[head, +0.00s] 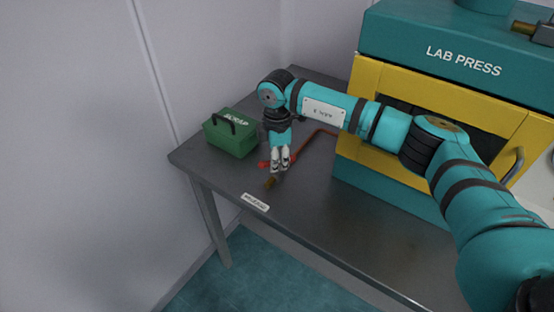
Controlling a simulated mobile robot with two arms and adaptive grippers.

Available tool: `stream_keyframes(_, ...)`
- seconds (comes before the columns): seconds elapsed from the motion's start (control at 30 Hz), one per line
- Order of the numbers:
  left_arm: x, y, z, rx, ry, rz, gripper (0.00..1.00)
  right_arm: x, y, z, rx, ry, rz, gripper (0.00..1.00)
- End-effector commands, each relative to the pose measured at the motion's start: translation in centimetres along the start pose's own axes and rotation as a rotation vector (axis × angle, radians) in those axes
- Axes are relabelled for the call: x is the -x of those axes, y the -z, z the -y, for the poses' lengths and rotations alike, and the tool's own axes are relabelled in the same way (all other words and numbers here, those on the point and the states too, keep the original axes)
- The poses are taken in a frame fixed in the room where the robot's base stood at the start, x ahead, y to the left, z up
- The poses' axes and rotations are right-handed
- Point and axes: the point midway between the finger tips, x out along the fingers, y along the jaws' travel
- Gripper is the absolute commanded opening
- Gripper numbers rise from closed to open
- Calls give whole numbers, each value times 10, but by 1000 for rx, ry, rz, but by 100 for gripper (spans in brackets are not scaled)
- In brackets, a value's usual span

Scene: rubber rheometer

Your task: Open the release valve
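The release valve has a red handle (263,164) and a brass end (270,183), and sits on the grey table near its front left edge. A copper-red pipe (313,136) runs from behind my gripper towards the press. My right gripper (280,168) points down directly over the valve, its two fingers close together. Red handle parts show to the left and right of the fingers; the middle of the valve is hidden behind them. I cannot tell whether the fingers grip the handle. My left gripper is not in view.
A green box (232,142) marked SCRAP stands left of the valve. The teal and yellow lab press (400,40) stands at the right, behind my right arm. A white label (255,202) lies at the table's front edge. The table front (330,220) is clear.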

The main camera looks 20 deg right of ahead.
Motion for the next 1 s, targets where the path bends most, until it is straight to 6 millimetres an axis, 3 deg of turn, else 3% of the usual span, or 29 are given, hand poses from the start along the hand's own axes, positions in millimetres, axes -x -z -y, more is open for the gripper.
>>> stream_keyframes(0.2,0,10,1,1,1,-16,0,0,0,0,1,1,0,0)
stream_keyframes(0.53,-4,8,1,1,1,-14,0,0,0,0,53,1,0,0)
stream_keyframes(1.0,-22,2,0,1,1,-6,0,-1,0,0,392,0,-1,0)
